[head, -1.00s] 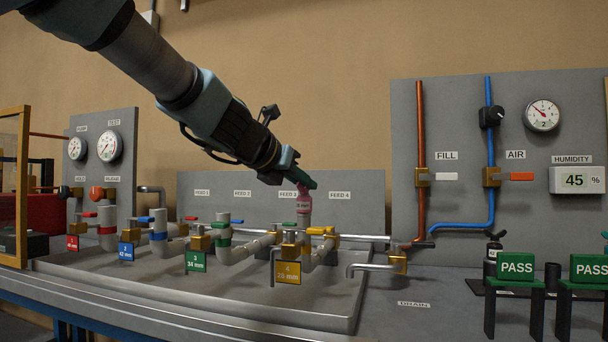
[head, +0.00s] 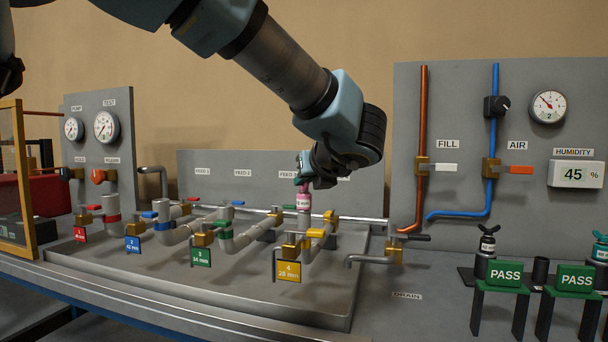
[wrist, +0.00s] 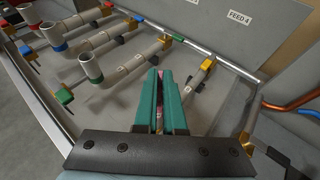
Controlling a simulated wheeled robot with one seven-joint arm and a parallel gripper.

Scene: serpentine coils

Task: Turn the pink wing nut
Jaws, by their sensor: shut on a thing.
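The pink wing nut (head: 304,187) tops a pink-banded plug (head: 304,203) standing upright on the grey pipe run behind the yellow number 4 tag. My gripper (head: 305,170) reaches down onto the wing nut from above and is shut on it. In the wrist view, the teal fingers of my gripper (wrist: 160,105) are close together, with only a thin strip of pink showing between them. The fingers hide most of the nut there, so how far it is turned cannot be told.
Other pipe runs with red, blue and green bands stand to the left, with an open green-banded pipe end (wrist: 89,68) near the fingers. A yellow valve handle (head: 322,232) sits close below the plug. Green PASS blocks (head: 505,275) and black-winged plugs (head: 487,238) stand right.

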